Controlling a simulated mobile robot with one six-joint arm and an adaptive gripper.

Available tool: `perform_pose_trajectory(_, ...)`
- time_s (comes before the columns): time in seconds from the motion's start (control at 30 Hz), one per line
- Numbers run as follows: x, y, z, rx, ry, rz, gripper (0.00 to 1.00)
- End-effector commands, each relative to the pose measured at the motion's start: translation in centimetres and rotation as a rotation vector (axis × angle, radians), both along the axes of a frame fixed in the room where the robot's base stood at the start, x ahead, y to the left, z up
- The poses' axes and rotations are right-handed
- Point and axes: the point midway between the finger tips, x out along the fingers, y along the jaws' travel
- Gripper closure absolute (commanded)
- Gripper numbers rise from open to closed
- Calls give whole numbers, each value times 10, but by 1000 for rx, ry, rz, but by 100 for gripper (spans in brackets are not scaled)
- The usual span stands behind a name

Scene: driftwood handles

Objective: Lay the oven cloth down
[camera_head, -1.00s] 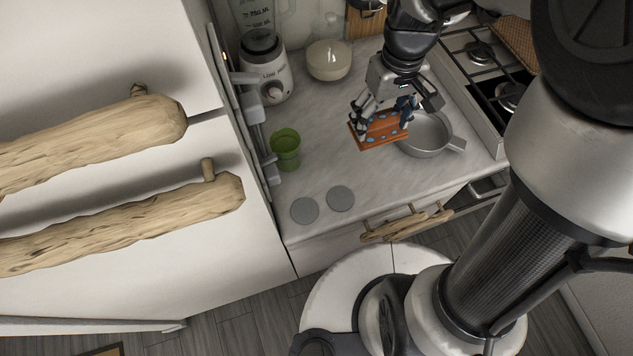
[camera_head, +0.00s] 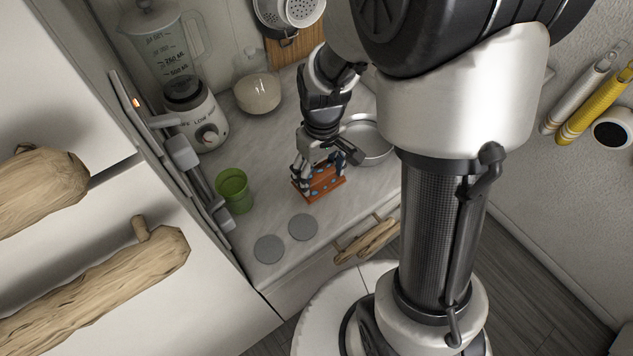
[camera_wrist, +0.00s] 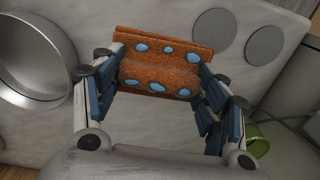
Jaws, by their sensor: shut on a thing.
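The oven cloth (camera_head: 325,187) is orange with blue spots. It is over the marble worktop, between the metal pan (camera_head: 372,150) and two flat grey discs (camera_head: 302,227). My gripper (camera_head: 318,177) points down and is shut on the cloth. In the wrist view the cloth (camera_wrist: 160,76) is folded or bent and spans between my two blue-padded fingers (camera_wrist: 160,92). I cannot tell whether its lower edge touches the worktop.
A green cup (camera_head: 234,190) stands left of the cloth. A blender (camera_head: 190,110) and a pale bowl (camera_head: 258,95) stand further back. The worktop (camera_head: 262,212) is bare between cup and discs. Driftwood handles (camera_head: 366,240) stick out from the drawer front.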

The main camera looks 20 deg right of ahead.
Motion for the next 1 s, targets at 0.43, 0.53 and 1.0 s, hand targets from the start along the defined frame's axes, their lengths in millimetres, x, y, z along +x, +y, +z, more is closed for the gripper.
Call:
perform_pose_trajectory(0.43,0,0,-53,-1,2,0,52)
perform_pose_trajectory(0.53,0,0,-69,-1,2,1,52)
perform_pose_trajectory(1.0,0,0,-73,0,0,1,18)
